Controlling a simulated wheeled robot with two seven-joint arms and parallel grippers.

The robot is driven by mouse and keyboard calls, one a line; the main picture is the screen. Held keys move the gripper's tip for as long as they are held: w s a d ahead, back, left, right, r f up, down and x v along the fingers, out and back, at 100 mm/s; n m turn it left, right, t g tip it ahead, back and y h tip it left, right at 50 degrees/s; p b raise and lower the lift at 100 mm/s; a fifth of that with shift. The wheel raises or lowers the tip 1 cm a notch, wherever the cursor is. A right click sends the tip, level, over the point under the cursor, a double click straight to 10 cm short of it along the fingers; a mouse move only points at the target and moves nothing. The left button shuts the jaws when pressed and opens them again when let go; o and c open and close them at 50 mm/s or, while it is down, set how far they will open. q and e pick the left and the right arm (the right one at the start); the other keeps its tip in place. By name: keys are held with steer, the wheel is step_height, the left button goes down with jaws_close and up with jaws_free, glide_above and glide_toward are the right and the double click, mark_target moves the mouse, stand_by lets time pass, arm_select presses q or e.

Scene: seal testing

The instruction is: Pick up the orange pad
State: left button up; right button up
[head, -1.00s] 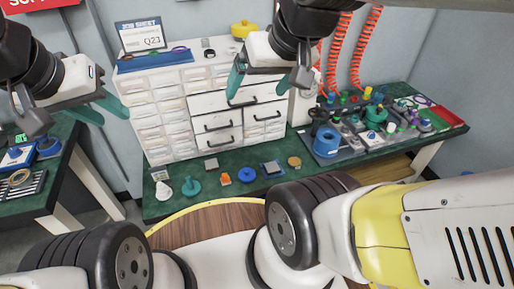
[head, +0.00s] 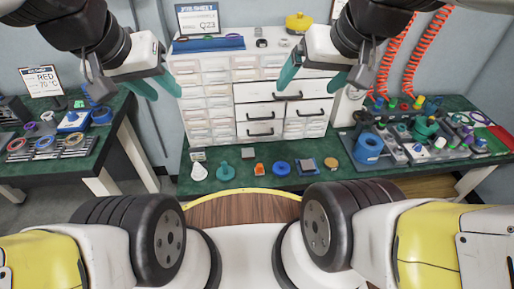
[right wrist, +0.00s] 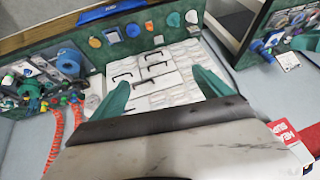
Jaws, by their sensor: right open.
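A row of small items lies along the front of the green bench. It includes a small bright orange piece (head: 259,169), also in the right wrist view (right wrist: 149,25), and a flat round tan-orange disc (head: 331,164) at the row's right end, also in the right wrist view (right wrist: 95,42). I cannot tell for sure which is the orange pad. My right gripper (head: 313,77) is open and empty, raised in front of the drawer cabinet, apart from the row. My left gripper (head: 157,87) is open and empty, raised left of the cabinet.
Beside the orange piece are a blue disc (head: 281,168), a teal piece (head: 225,171) and a white cone (head: 199,171). A grey-blue square (head: 306,166) is near the tan-orange disc. The white drawer cabinet (head: 222,105) stands behind. A blue roll (head: 368,148) and crowded parts are right.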

steer(key=shift+w, duration=0.25)
steer(key=c, duration=0.6)
steer(key=g+h, duration=0.1)
steer(key=g, duration=0.4)
glide_above(260, 165)
step_height(260, 165, down, 31)
steer(key=shift+g+h, duration=0.6)
step_height(260, 165, down, 23)
steer(key=shift+a+r, duration=0.1)
